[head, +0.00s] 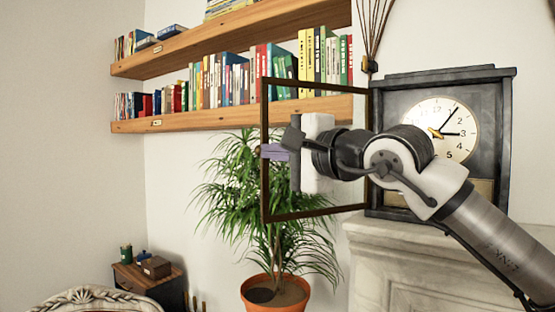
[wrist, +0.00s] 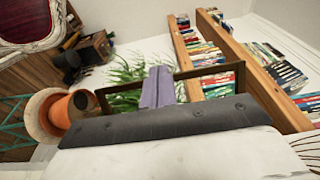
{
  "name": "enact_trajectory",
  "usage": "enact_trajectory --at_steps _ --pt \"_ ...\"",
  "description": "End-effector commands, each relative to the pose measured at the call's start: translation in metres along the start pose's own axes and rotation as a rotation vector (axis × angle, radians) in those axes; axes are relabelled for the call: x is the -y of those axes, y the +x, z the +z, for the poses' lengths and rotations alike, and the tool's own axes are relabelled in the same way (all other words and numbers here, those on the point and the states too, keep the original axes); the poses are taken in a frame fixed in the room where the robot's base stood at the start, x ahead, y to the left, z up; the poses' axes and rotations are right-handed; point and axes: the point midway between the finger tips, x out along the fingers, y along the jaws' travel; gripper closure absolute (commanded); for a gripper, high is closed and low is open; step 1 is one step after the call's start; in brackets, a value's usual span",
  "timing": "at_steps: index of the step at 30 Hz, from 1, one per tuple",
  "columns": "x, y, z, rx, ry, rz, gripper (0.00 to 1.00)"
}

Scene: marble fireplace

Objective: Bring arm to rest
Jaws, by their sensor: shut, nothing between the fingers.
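My gripper (head: 272,151) points left in the head view, in front of the open glass door (head: 264,195) of the mantel clock (head: 489,125). Its purple fingers are shut with nothing between them. In the wrist view the shut fingers (wrist: 158,88) stand up from the dark gripper body, with the door frame (wrist: 239,78) behind them. My arm reaches in from the lower right and covers part of the clock face. I cannot tell whether the gripper touches the door.
The clock stands on a marble mantel (head: 385,245). A potted plant (head: 275,293) stands below the door. Two wooden shelves (head: 215,117) with books are on the wall behind. A small cabinet (head: 165,282) and a carved chair back (head: 85,298) are at lower left. The left wall area is bare.

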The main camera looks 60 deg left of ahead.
Motion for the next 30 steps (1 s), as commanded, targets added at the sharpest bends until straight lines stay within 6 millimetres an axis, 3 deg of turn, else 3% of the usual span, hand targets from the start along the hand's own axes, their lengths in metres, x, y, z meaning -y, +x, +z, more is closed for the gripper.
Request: enact_trajectory --at_steps 3,9,15,23,26,30 --pt "-0.007 -0.013 0.026 -0.002 -0.006 0.003 1.0" --pt "-0.004 -0.028 0.056 -0.002 -0.003 0.002 1.0" --pt "-0.002 -0.034 0.068 -0.001 0.0 0.002 1.0" --pt "-0.002 -0.034 0.07 0.006 0.01 0.0 1.0" --pt "-0.007 -0.035 0.076 0.058 0.076 -0.011 1.0" --pt "-0.021 -0.041 0.102 0.251 0.327 -0.046 1.0"
